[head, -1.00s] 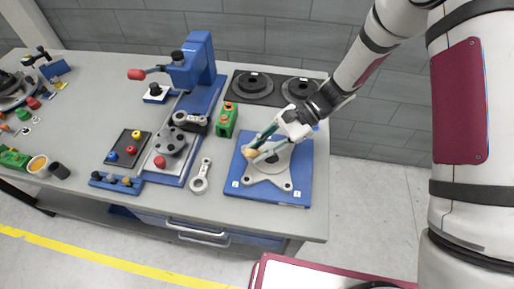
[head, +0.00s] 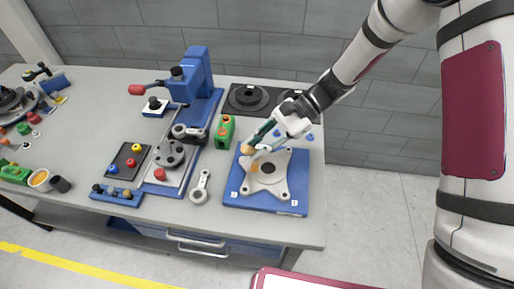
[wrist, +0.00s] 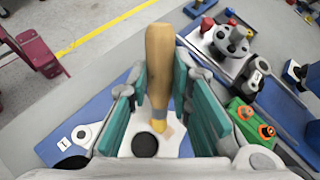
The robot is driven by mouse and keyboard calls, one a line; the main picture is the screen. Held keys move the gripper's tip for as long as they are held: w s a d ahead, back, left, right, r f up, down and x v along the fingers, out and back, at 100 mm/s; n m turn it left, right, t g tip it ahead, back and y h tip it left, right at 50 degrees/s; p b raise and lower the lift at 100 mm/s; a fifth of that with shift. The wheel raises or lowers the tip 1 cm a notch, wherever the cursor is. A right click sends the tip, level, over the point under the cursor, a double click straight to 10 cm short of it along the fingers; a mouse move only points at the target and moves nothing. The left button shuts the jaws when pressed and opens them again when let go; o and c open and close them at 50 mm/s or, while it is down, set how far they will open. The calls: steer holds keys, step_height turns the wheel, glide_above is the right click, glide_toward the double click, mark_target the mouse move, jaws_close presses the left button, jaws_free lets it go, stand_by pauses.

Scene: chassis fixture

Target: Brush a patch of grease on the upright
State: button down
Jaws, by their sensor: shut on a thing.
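The upright (head: 270,184) is a pale grey lobed casting with a dark central hole, lying flat on a blue plate (head: 235,197). My gripper (wrist: 158,105) is shut on a brush (wrist: 159,60) with a wooden handle, and is over the casting's back left side. The brush's yellow collar and pale tip show low between the teal fingers, beside the dark hole in the wrist view. In the head view the brush (head: 246,149) shows as a tan end. A small orange spot shows on the casting left of the hole; I cannot tell whether it is grease or brush. Tip contact is unclear.
A green block (head: 225,132) with orange knobs stands left of the plate. A grey link (head: 200,187) lies beside it. A blue press (head: 203,80) stands farther back, and two dark discs (head: 249,96) lie behind the plate. The table's front right edge is close.

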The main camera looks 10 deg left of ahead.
steer(key=shift+r+p, duration=0.35)
steer(key=shift+r, duration=1.15)
steer(key=shift+w+f, duration=0.1)
steer(key=shift+w+d+f+b, duration=0.1)
steer(key=shift+w+f+b, duration=0.75)
steer(key=shift+w+b, duration=0.2)
